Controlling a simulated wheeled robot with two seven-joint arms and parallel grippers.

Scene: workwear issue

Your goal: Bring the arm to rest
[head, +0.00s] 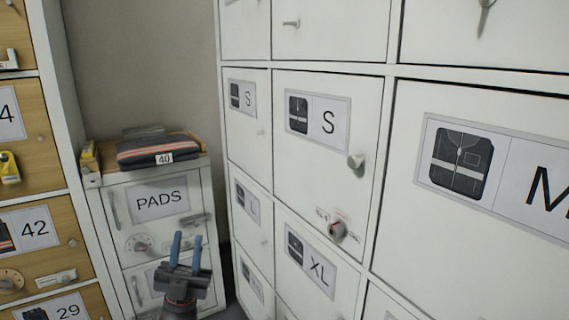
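My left gripper (186,251) shows at the bottom of the head view, left of centre. Its two blue fingers point up and stand apart, with nothing visible between them. It is in front of the white PADS cabinet (207,186), covering part of its lower front. I cannot tell whether it touches the cabinet. My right gripper is not in view.
White lockers (328,174) marked S, L, XL and M fill the right side, doors shut. Folded dark workwear (158,150) with an orange stripe, tagged 40, and a yellow item (89,158) lie on the PADS cabinet. Wooden-fronted compartments (38,258) stand at left.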

